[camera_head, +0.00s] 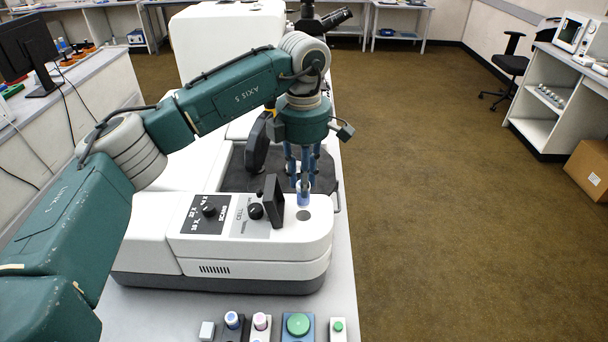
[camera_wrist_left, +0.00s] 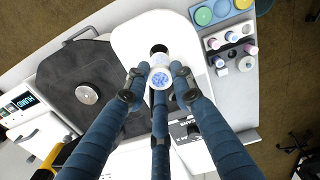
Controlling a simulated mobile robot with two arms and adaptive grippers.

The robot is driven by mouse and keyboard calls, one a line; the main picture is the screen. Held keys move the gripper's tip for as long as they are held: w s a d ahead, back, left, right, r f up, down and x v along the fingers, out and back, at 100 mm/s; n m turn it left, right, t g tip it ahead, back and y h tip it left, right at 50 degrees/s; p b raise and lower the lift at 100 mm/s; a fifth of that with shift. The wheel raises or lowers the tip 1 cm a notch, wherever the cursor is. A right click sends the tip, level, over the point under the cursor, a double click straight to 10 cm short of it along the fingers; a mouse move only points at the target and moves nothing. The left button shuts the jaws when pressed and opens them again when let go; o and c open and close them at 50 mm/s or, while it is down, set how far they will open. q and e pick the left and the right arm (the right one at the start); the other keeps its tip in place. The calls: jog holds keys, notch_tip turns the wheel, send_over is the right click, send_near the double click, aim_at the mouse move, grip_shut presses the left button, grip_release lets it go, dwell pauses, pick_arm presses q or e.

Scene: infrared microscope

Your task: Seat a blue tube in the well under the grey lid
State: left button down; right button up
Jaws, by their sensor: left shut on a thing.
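My left gripper (camera_head: 303,180) points down over the white instrument. Its blue fingers are shut on a tube (camera_head: 304,187), whose round white top with blue speckles faces up in the left wrist view (camera_wrist_left: 161,78). The tube looks upright. A round dark well (camera_head: 307,215) in the instrument's white top lies just in front of the tube; in the wrist view the well (camera_wrist_left: 158,49) shows just beyond the tube's top. The dark grey lid (camera_head: 274,201) stands raised to the left of the well. The tube's lower end is partly hidden, and its height cannot be told exactly. My right gripper is out of view.
The white instrument (camera_head: 300,245) carries black knobs (camera_head: 255,211) left of the lid. Holders in front hold a blue-topped tube (camera_head: 232,319), a pink-topped tube (camera_head: 261,321) and green round items (camera_head: 298,324). A dark plate (camera_wrist_left: 75,90) lies beside the well area. Open floor lies right.

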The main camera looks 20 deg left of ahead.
pick_arm(q)
notch_tip(320, 180, down, 2)
jog(key=shift+f+b, duration=0.25)
jog(key=shift+b, duration=0.4)
jog(key=shift+w, duration=0.15)
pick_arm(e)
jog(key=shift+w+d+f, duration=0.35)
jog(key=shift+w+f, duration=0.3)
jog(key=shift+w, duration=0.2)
pick_arm(q)
jog(key=shift+f, duration=0.1)
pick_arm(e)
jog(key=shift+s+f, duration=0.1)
pick_arm(q)
jog(key=shift+f, duration=0.25)
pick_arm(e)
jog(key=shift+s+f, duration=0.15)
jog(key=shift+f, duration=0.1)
pick_arm(q)
jog(key=shift+s, duration=0.2)
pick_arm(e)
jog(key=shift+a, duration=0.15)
pick_arm(q)
jog(key=shift+b, duration=0.3)
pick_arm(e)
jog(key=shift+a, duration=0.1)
